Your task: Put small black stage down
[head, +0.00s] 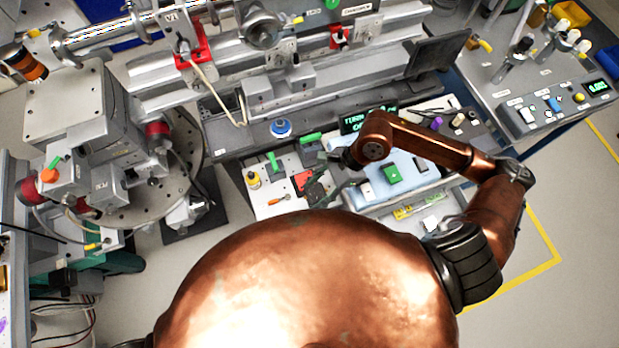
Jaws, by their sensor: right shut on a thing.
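My right arm reaches in from the right, and its gripper (327,171) is over the cluttered bench in the middle of the view. It is shut on a small dark thing, which looks like the small black stage (314,190). The fingers and the stage are dark and partly overlap, so the exact grip is hard to see. I cannot tell whether the stage touches the white bench surface (275,209) below it. My left gripper is not in view.
A red-orange piece (301,180), green-topped parts and a yellow-capped bottle (253,180) lie close left of the gripper. A pale blue tray (408,168) with a green block (391,173) is to its right. A grey rail assembly (290,90) runs behind. A round stage tower (80,110) stands left.

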